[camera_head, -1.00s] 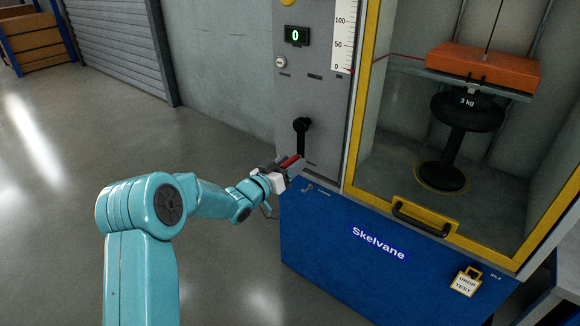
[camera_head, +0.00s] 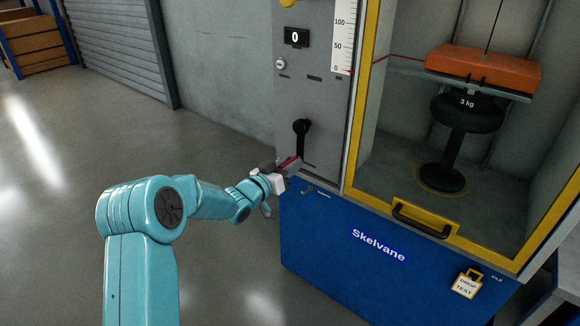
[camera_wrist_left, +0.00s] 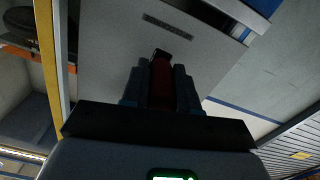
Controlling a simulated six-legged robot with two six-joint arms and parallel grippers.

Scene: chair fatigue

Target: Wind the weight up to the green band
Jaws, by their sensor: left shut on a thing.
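The orange weight (camera_head: 484,68) hangs from a cable inside the yellow-framed cabinet, just above a black stool (camera_head: 455,150). A red pointer reaches from it toward the white scale (camera_head: 344,40), near the 0 mark. The scale runs out of the top of the view and no green band shows. A black crank (camera_head: 301,138) hangs down on the grey panel. My left gripper (camera_head: 286,164) is at its lower end, shut on the red crank handle (camera_wrist_left: 161,82), which lies between the jaws in the left wrist view. My right gripper is not in view.
A display (camera_head: 296,36) reads 0. The cabinet door has a black handle (camera_head: 422,220). The floor to the left is clear.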

